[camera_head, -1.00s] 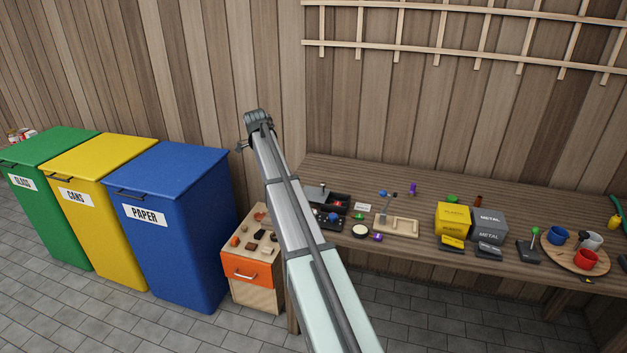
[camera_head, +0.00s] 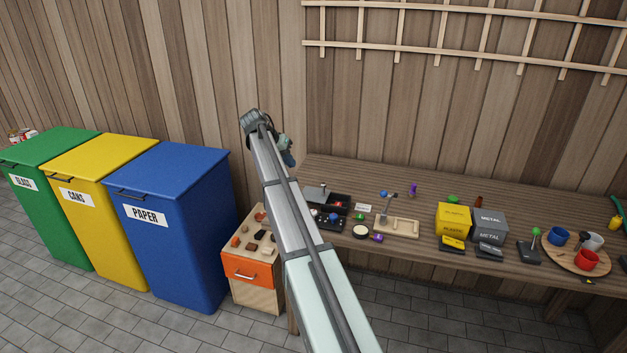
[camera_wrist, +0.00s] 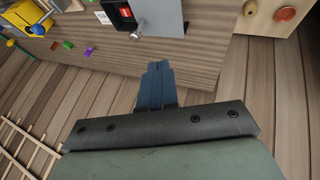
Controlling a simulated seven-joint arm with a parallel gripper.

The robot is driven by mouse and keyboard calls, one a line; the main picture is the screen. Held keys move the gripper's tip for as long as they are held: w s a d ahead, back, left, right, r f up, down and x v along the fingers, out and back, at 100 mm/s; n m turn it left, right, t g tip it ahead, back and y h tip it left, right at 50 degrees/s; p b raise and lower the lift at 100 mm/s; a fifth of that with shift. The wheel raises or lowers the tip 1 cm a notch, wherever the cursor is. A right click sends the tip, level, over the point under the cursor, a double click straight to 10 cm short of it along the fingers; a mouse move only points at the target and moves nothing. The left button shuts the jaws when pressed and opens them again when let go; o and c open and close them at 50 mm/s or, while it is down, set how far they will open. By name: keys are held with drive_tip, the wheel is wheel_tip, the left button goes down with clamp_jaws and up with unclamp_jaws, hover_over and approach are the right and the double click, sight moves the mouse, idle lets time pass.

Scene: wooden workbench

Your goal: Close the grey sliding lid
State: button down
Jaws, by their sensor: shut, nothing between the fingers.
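The grey sliding lid (camera_head: 314,192) is on a dark box (camera_head: 342,197) near the left end of the workbench. The lid sits over the box's left part, and the right part is open with something red inside. In the wrist view the grey lid (camera_wrist: 160,16) is at the top, beside the dark open part with the red item (camera_wrist: 125,12). My gripper (camera_head: 290,160) is above and behind the bench's left end, apart from the lid. In the wrist view its dark blue fingers (camera_wrist: 158,66) are together and empty, pointing toward the bench edge.
A drawer unit (camera_head: 250,268) with an orange front and small shapes on top stands left of the bench. A small wooden tray (camera_head: 398,226), a white label (camera_head: 363,207) and yellow and grey boxes (camera_head: 452,219) are to the right. Blue, yellow and green bins stand far left.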

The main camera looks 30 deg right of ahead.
approach(314, 196)
drive_tip(key=w+d, duration=0.2)
drive_tip(key=shift+w+d+f, duration=0.1)
drive_tip(key=shift+w+d, duration=0.15)
drive_tip(key=shift+w, duration=0.1)
drive_tip(key=shift+s+d+f, duration=0.1)
drive_tip(key=shift+s+d, duration=0.65)
drive_tip(key=shift+d, duration=0.15)
drive_tip(key=shift+s+d+f, duration=0.15)
drive_tip(key=shift+s+d, duration=0.3)
drive_tip(key=shift+d, duration=0.25)
drive_tip(key=s+d, duration=0.6)
drive_tip(key=shift+s+d, duration=0.3)
drive_tip(key=w+a, duration=0.1)
drive_tip(key=a, duration=0.1)
drive_tip(key=w+a+r, duration=0.1)
drive_tip(key=w, duration=0.1)
drive_tip(key=shift+a, duration=0.4)
drive_tip(key=v, duration=0.9)
drive_tip(key=shift+s+a+r, duration=0.2)
drive_tip(key=shift+r, duration=0.05)
